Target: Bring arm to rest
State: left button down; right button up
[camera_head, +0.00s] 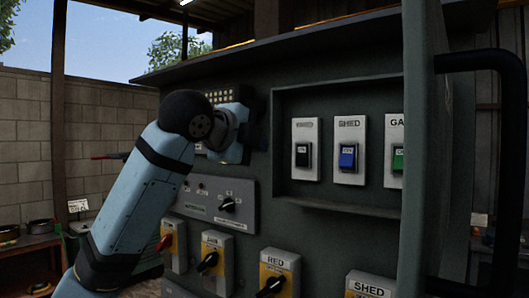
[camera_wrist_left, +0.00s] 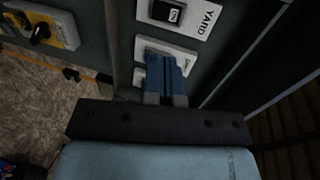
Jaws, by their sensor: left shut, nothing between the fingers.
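My left arm (camera_head: 145,190) comes in from the lower left, light blue with black joints, raised in front of a dark control panel. Its left gripper (camera_wrist_left: 166,68) shows in the left wrist view as two blue fingers pressed together, shut and empty. The fingers overlap a white switch plate (camera_wrist_left: 190,57) in that view; I cannot tell whether they touch it. In the head view the wrist and gripper are by the upper left part of the panel, and the fingertips are hard to make out. My right gripper is not in view.
The control panel (camera_head: 268,212) has a recess with rocker switches, including a blue one (camera_head: 348,158). Rotary switches (camera_head: 272,285) line its lower part. A panel door with a black handle (camera_head: 480,62) stands at right. A block wall (camera_head: 25,130) and a bench (camera_head: 30,242) are at left.

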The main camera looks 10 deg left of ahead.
pick_arm(q)
jog(key=w+a+f+n, duration=0.1)
jog(key=w+f+n, duration=0.2)
jog(key=f, duration=0.8)
jog(key=w+a+f+n, duration=0.1)
jog(key=w+f+n, duration=0.2)
jog(key=f, duration=0.9)
jog(key=s+a+f+n+y, duration=0.1)
jog(key=s+f+n, duration=0.2)
jog(key=f, duration=0.7)
jog(key=s+a+f+n, duration=0.2)
jog(key=s+f, duration=0.1)
jog(key=f, duration=0.8)
jog(key=s+a+f+n+y, duration=0.1)
jog(key=s+f+n, duration=0.2)
jog(key=f, duration=0.7)
jog(key=s+a+f+n+g+y, duration=0.1)
jog(key=s+a+f+n, duration=0.2)
jog(key=s+f, duration=0.8)
jog(key=s+a+f+n+g+y, duration=0.1)
jog(key=s+a+f+n, duration=0.2)
jog(key=s+f, duration=0.8)
jog(key=s+n, duration=0.1)
jog(key=s, duration=0.5)
jog(key=shift+r, duration=0.1)
